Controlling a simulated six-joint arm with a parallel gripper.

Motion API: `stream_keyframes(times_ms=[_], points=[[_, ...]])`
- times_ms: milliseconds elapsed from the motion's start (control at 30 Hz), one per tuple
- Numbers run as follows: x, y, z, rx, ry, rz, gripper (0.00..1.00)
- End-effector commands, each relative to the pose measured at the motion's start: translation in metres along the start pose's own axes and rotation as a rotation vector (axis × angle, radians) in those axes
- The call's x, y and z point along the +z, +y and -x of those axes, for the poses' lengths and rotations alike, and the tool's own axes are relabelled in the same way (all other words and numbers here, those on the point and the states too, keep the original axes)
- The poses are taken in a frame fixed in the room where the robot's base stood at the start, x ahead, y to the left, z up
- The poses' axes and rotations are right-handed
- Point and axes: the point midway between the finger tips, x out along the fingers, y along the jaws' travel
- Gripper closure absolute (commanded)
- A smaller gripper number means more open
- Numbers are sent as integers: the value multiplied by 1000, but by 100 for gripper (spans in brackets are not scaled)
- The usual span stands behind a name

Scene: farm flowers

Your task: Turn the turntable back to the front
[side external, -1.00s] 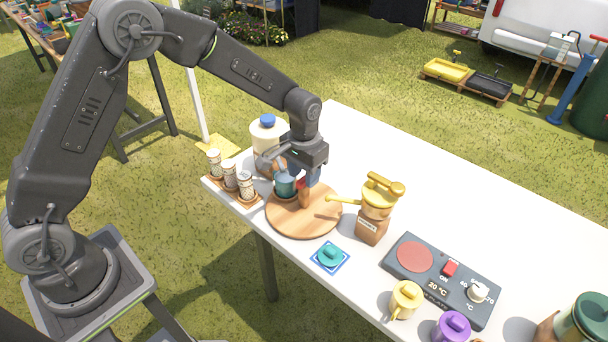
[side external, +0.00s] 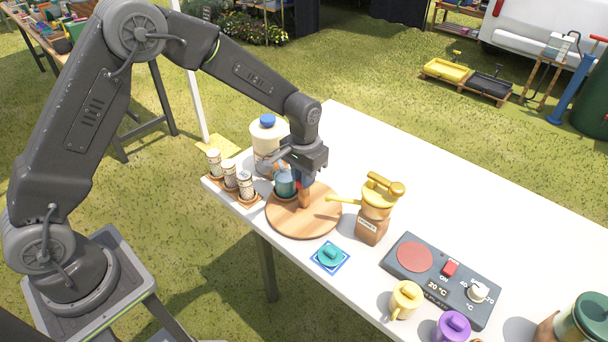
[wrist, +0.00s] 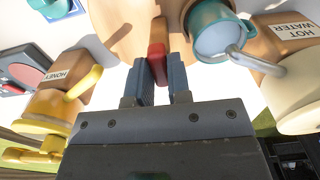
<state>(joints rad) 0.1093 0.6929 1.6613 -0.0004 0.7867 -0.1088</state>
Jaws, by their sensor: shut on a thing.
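The turntable (side external: 325,218) is a round wooden board on the white table, with a short upright wooden handle (side external: 305,197) that has a red top. My gripper (side external: 304,182) points down over the board and is shut on this handle. The wrist view shows the blue fingers (wrist: 158,72) on either side of the red part, with the wooden part (wrist: 158,28) beyond. A teal mug (side external: 285,184) is on the board just left of the handle, partly hidden by my gripper; it also shows in the wrist view (wrist: 224,32).
A yellow-topped honey dispenser (side external: 374,215) stands close on the right, its yellow lever reaching towards the board. A blue-capped hot water dispenser (side external: 266,140) and several patterned jars (side external: 229,175) stand behind and left. A teal lid on a blue-edged tile (side external: 330,257) lies in front.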

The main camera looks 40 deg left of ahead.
Motion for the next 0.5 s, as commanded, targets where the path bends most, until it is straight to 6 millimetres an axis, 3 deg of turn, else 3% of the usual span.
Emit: stream_keyframes(times_ms=[500], points=[[0, 0, 1, 0, 0, 36, 100]])
